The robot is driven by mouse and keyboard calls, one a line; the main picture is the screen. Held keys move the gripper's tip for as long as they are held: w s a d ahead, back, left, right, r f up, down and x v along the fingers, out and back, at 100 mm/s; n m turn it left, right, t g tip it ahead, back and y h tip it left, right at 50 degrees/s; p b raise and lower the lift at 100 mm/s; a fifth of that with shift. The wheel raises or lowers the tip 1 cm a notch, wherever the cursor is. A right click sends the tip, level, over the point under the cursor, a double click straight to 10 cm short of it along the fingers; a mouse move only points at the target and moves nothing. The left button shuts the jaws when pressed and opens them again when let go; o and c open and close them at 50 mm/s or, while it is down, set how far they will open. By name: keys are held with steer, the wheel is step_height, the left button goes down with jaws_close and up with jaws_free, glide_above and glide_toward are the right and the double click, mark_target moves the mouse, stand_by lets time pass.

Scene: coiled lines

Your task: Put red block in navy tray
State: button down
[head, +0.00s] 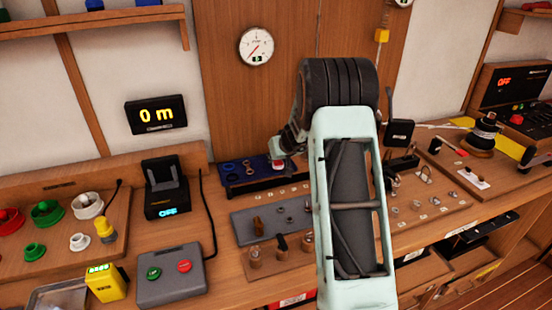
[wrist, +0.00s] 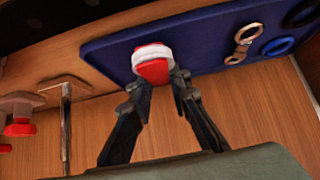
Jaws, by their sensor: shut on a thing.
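The red block (wrist: 152,71) has a white band around it and sits between the tips of my gripper (wrist: 158,82) in the wrist view. My gripper is shut on it. The block appears in front of the blue surface of the navy tray (wrist: 112,52); I cannot tell whether it touches the tray. In the head view, the navy tray (head: 234,181) lies at the back of the bench, and my gripper (head: 279,160) is at its right part. My arm hides the tray's right end there.
In the tray lie a metal shackle-like piece (wrist: 243,42) and dark blue rings (wrist: 279,46). A grey mat (head: 246,236) with small fittings lies in front. A black charger-like unit (head: 165,188) stands left of the tray. The wooden wall is close behind.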

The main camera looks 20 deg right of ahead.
steer(key=shift+f, duration=0.15)
steer(key=c, duration=1.8)
jaws_free()
steer(key=shift+s+r, duration=0.15)
steer(key=shift+r, duration=0.25)
steer(key=v, duration=1.1)
steer(key=shift+s+r, duration=0.2)
steer(key=shift+s, duration=0.05)
